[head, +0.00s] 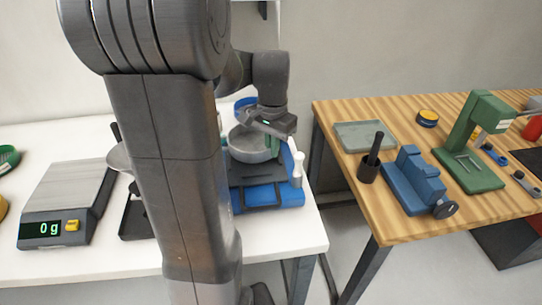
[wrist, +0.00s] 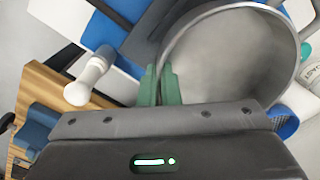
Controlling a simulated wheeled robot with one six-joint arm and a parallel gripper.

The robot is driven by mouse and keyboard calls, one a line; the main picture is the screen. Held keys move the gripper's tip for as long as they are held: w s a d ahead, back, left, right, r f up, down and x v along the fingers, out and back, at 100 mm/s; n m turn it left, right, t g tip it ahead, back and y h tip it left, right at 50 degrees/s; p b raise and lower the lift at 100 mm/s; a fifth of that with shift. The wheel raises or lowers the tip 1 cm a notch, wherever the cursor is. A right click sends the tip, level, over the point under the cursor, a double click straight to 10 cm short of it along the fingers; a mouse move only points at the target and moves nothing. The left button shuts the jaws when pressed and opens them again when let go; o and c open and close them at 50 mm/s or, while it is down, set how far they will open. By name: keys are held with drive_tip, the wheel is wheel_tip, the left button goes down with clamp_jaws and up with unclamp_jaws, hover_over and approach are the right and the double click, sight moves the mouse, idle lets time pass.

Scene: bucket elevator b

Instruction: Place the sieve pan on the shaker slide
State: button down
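The sieve pan (head: 250,148) is a round grey metal pan, seen in the head view above the back of the shaker. It fills the upper right of the wrist view (wrist: 235,55). The shaker has a blue base (head: 275,196) with a dark slide (head: 250,174) on top. My gripper (head: 272,140) is at the pan's right side. In the wrist view its green fingers (wrist: 160,85) are close together with the pan's rim between them. My arm hides part of the bench left of the shaker. Whether the pan touches the slide cannot be told.
A white knobbed handle (head: 298,168) stands at the shaker's right side. A scale (head: 66,195) reading 0 g sits at the left of the white bench. A blue round item (head: 243,102) is behind the pan. A wooden table (head: 395,222) with tools stands right, across a gap.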

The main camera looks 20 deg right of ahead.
drive_tip(key=shift+f, duration=1.65)
drive_tip(key=shift+f, duration=0.15)
drive_tip(key=c, duration=1.6)
unclamp_jaws()
drive_tip(key=shift+c, duration=0.2)
wheel_tip(320, 180, up, 12)
drive_tip(key=shift+r, duration=0.2)
